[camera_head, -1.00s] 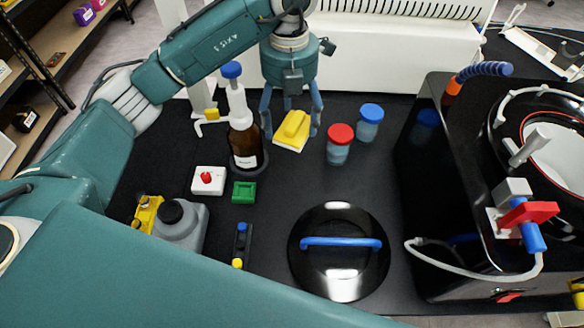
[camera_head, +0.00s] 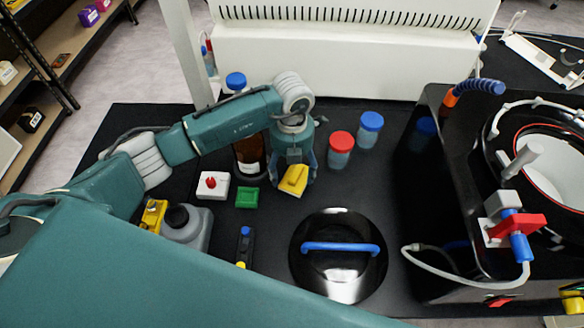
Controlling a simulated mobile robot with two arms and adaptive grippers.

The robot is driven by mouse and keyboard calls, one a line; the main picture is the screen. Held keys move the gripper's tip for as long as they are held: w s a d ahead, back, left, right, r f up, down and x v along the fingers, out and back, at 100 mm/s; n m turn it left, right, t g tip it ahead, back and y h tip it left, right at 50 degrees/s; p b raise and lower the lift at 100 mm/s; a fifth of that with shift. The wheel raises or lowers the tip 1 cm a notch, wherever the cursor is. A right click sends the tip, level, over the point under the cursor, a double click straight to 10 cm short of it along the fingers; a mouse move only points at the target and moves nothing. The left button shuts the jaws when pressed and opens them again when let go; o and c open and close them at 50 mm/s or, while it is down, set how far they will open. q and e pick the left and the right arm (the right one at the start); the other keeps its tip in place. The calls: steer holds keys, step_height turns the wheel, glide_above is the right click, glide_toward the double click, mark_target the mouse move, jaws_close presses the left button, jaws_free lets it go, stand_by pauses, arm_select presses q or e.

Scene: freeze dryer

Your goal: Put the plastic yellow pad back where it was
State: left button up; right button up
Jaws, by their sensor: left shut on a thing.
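The yellow pad (camera_head: 293,180), a small block with a raised grip, is at my left gripper (camera_head: 294,174), right of the brown bottle. My left gripper points down and is shut on the pad; its fingers are partly hidden behind the pad and the wrist. The pad looks tilted. Whether it touches the black bench (camera_head: 270,222) is hard to tell. My right gripper is not in view.
A brown bottle (camera_head: 250,155) stands left, partly behind my arm. A red-capped jar (camera_head: 340,150) and a blue-capped jar (camera_head: 369,130) stand right. A white box with a red button (camera_head: 213,185), green block (camera_head: 247,197) and round black lid (camera_head: 338,280) lie nearer.

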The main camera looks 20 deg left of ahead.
arm_select(q)
steer(key=o, duration=0.7)
steer(key=shift+f, duration=0.15)
steer(key=shift+c, duration=0.2)
steer(key=o, duration=0.4)
steer(key=shift+o, duration=0.2)
steer(key=shift+r, duration=0.35)
step_height(320, 180, up, 12)
steer(key=b, duration=0.3)
steer(key=shift+f, duration=0.15)
